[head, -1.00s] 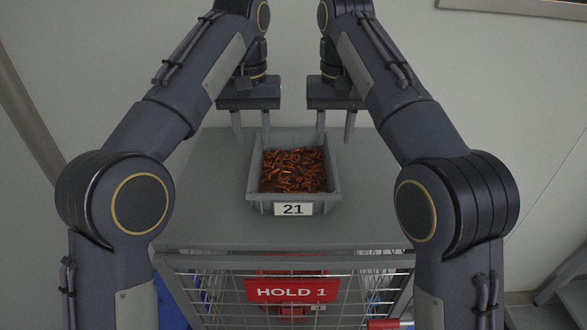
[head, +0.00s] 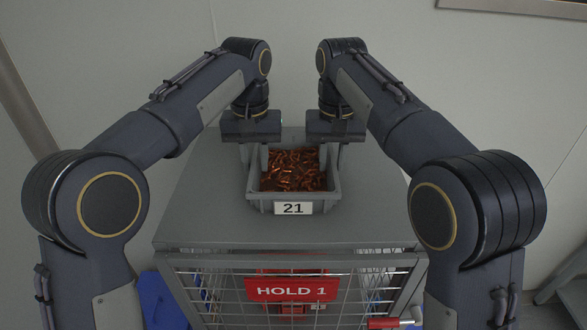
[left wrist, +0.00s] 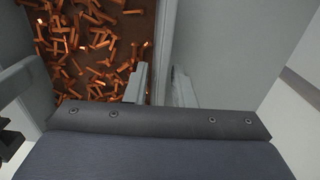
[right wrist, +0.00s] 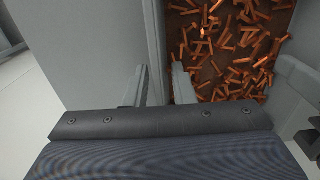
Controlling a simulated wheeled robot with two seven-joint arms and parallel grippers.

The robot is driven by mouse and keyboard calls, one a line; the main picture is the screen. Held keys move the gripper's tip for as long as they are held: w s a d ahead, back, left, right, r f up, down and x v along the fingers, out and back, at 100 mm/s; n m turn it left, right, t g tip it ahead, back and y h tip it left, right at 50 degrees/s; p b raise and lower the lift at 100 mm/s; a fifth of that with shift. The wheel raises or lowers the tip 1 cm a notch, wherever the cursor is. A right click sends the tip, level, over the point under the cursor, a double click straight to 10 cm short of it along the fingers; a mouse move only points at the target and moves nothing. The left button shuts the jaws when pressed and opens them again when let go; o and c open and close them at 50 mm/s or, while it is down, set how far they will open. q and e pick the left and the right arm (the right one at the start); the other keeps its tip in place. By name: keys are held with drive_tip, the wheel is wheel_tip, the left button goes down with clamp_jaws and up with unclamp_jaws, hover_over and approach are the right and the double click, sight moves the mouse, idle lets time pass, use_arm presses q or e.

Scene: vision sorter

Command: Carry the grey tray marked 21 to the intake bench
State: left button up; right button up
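The grey tray marked 21 (head: 293,208) sits on the grey top of the cart and holds many small copper-coloured pieces (head: 293,170). My left gripper (head: 253,158) is at the tray's left side wall, with one finger inside and one outside; the left wrist view shows the wall (left wrist: 162,45) between the fingers. My right gripper (head: 337,157) is at the right side wall in the same way, and the right wrist view shows that wall (right wrist: 155,40) between its fingers. Both grippers look open, with slight gaps; contact with the wall is hard to judge.
The cart top (head: 200,210) is bare around the tray. Below it is a wire cage with a red HOLD 1 sign (head: 291,289) and a red bar end (head: 383,323). A blue item (head: 160,300) shows at lower left. A pale wall stands behind.

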use_arm(q)
clamp_jaws()
use_arm(e)
clamp_jaws()
idle(0.9)
